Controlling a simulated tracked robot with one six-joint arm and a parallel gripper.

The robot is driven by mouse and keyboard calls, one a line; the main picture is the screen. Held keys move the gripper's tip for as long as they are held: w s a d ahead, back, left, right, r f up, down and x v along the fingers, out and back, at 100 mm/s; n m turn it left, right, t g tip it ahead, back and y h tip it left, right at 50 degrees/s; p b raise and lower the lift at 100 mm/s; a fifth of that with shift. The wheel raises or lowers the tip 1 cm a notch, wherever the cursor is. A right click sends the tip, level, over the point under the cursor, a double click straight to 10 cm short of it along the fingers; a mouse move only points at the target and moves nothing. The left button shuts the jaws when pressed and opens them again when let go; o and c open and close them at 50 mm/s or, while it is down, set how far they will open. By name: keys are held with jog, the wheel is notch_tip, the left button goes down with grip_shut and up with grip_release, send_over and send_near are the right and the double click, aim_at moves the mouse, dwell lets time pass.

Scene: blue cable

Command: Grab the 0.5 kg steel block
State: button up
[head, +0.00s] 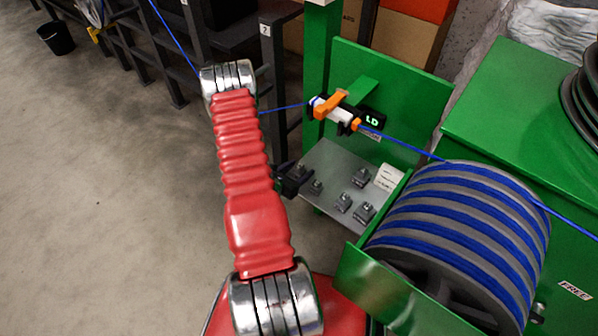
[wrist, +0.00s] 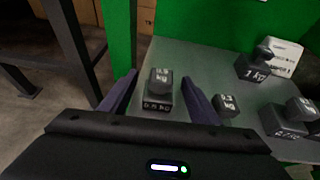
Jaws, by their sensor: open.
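My gripper (wrist: 160,98) is open, with one purple-grey finger to each side of this block and a visible gap on both sides. Whether the fingertips are level with the block or above it, I cannot tell. In the head view my gripper (head: 293,180) is at the plate's left edge, and my wrist partly hides the block there.
A smaller block (wrist: 227,105) stands just right of my right finger. A 1 kg block (wrist: 253,69) and others (wrist: 284,121) stand farther right, near a white card (head: 388,178). A green post (head: 318,75), blue cable (head: 286,107) and cable drum (head: 455,230) stand close by.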

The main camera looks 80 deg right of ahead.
jog(key=shift+c, duration=0.2)
grip_shut()
dwell(0.6)
